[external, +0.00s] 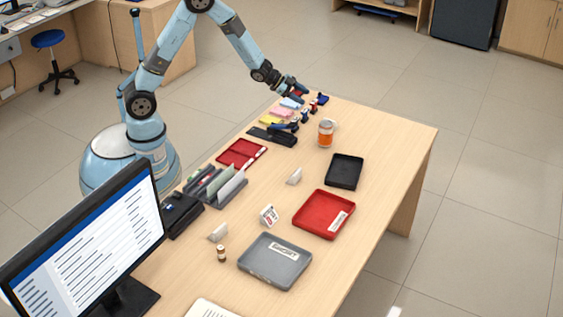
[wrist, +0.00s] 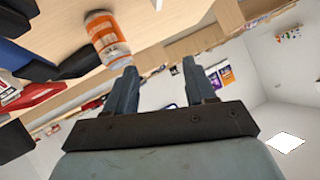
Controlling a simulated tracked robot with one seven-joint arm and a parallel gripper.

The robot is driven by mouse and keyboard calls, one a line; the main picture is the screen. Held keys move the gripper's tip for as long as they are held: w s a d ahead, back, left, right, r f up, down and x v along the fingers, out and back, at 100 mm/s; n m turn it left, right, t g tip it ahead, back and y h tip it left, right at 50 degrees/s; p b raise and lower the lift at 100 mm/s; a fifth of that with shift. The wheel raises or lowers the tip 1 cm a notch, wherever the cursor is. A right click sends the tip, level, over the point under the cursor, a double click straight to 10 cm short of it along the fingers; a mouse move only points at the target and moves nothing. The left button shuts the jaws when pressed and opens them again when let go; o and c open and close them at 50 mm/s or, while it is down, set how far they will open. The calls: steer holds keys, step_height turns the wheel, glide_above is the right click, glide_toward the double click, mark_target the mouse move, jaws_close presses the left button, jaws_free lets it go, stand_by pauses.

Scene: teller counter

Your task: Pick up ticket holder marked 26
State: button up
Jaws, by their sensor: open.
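Several small white holders stand on the counter (external: 395,150) in the external view. One holder (external: 269,215) has red and dark print on its face and stands between the red and grey trays. Another white holder (external: 294,176) stands farther back, and a third (external: 218,232) stands nearer the monitor; I see no print on these two. I cannot read 26 on any of them. My gripper (wrist: 158,66) is open and empty in the wrist view. In the external view it is over the far end of the counter, well away from the holders, which I cannot make out in the wrist view.
An orange jar (external: 326,133) stands near my gripper, and also shows in the wrist view (wrist: 105,38). A black tray (external: 345,171), red tray (external: 323,232) and grey tray (external: 274,280) line the right side. A file rack (external: 240,200) and monitor (external: 85,240) are at left.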

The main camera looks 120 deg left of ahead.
steer(key=shift+t+h, duration=0.3)
steer(key=shift+t, duration=0.3)
steer(key=a+f, duration=0.1)
steer(key=f, duration=0.1)
steer(key=s+a+f, duration=0.1)
steer(key=f, duration=0.1)
steer(key=s+a+f, duration=0.1)
steer(key=a+f, duration=0.1)
steer(key=shift+s+a+f, duration=0.1)
steer(key=shift+s+f, duration=0.1)
steer(key=shift+f, duration=0.2)
steer(key=x, duration=0.8)
steer(key=shift+w, duration=0.15)
steer(key=shift+d+x, duration=0.15)
steer(key=shift+x, duration=1.2)
steer(key=shift+d+x, duration=0.2)
steer(key=shift+x, duration=1.1)
steer(key=shift+w, duration=0.1)
steer(key=shift+c, duration=0.4)
jaws_close()
